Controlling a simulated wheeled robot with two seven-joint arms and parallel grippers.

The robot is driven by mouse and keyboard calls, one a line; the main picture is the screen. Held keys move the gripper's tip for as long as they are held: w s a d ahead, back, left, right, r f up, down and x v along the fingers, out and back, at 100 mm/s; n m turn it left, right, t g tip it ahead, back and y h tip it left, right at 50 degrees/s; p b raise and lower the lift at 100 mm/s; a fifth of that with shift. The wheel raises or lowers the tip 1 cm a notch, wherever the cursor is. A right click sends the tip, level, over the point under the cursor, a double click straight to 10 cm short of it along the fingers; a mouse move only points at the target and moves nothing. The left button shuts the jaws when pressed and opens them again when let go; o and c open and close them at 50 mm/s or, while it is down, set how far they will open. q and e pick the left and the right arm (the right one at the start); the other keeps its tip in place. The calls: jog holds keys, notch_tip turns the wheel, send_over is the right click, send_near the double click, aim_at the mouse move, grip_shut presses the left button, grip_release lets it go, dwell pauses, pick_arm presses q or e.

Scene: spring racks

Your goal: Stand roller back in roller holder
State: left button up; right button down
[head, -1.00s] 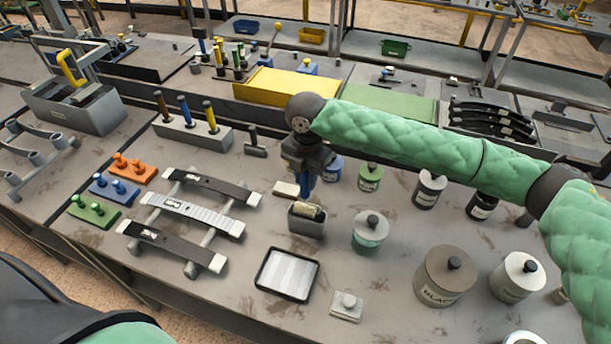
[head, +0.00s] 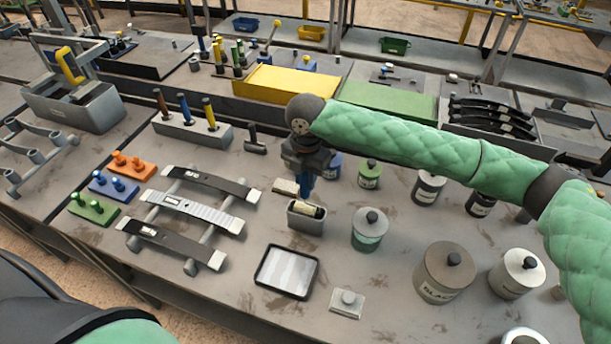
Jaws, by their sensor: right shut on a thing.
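My right gripper (head: 306,168) points down and is shut on the blue handle of the roller (head: 306,187). Its fingers are small and partly hidden by the wrist. The grey box-shaped roller holder (head: 305,224) stands on the bench directly below. The pale roller sleeve (head: 310,210) shows at the holder's open top, with its lower part hidden by the front wall. I cannot tell whether the roller rests on the holder's bottom. My left gripper is out of view.
A black-rimmed tray (head: 287,271) lies in front of the holder. A lidded jar (head: 370,229) stands close to its right, and a pale block (head: 286,188) lies behind it. A rack with curved springs (head: 190,215) is to the left. Large cans (head: 444,272) stand at the right.

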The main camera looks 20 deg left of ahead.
aim_at(307, 197)
jog(key=shift+s+d+f+b, duration=0.15)
jog(key=shift+f+b, duration=0.2)
jog(key=shift+f, duration=0.5)
jog(key=shift+d+f, duration=0.1)
jog(key=shift+f, duration=0.65)
jog(key=c, duration=0.6)
grip_release()
jog(key=shift+r, duration=0.15)
jog(key=shift+w+a+r+p, duration=0.1)
jog(key=shift+a+r+p, duration=0.1)
jog(key=shift+r+p, duration=0.35)
jog(key=shift+w+a+r+p, duration=0.15)
jog(key=shift+r+p, duration=0.2)
jog(key=shift+r, duration=0.35)
jog(key=shift+r+p, duration=1.6)
jog(key=shift+r, duration=0.7)
jog(key=shift+s+f, duration=0.1)
